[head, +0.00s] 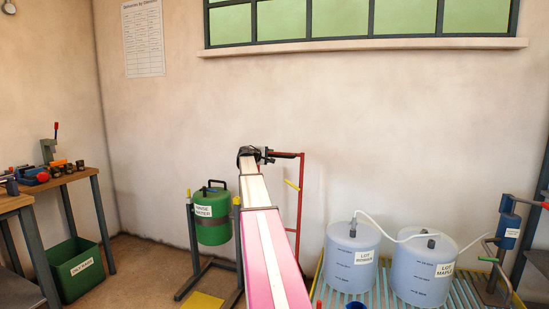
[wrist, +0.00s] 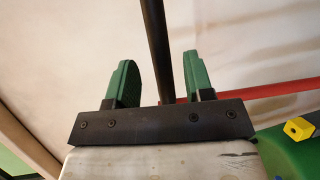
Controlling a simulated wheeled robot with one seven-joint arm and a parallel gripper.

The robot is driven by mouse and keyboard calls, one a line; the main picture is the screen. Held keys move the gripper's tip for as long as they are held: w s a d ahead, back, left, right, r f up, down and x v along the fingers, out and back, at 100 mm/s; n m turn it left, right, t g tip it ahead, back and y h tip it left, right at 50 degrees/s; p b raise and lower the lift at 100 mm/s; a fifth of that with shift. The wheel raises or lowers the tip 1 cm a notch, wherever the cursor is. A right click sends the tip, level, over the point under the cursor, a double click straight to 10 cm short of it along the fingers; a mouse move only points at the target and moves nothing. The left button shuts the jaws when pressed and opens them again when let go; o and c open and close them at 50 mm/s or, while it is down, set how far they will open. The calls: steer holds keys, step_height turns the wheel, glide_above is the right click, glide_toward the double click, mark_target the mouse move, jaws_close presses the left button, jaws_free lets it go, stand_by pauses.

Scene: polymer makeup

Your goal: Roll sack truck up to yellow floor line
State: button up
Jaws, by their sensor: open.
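The sack truck (head: 301,195) shows in the head view as a tall, thin red frame near the wall, with a dark handle bar at its top. My gripper (head: 262,155) is at that bar, at the end of my outstretched arm. In the wrist view, my gripper (wrist: 158,82) has its two green fingers apart. The dark handle bar (wrist: 155,45) runs between them with a gap to the right finger; I cannot tell if it touches either. A red bar (wrist: 275,92) passes behind. My arm hides the truck's lower part. A yellow floor patch (head: 203,303) lies at the bottom; I cannot tell whether it is the line.
A green rinse water drum (head: 211,228) hangs in a dark stand left of my arm. Two pale-blue containers (head: 352,262) stand on a slatted, yellow-edged platform at right. A workbench (head: 60,180) and a green bin (head: 76,272) are at left. Bare floor lies between bin and stand.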

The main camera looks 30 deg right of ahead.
mark_target(273, 155)
steer(key=x, duration=0.4)
steer(key=shift+w+d, duration=0.1)
steer(key=shift+w, duration=0.05)
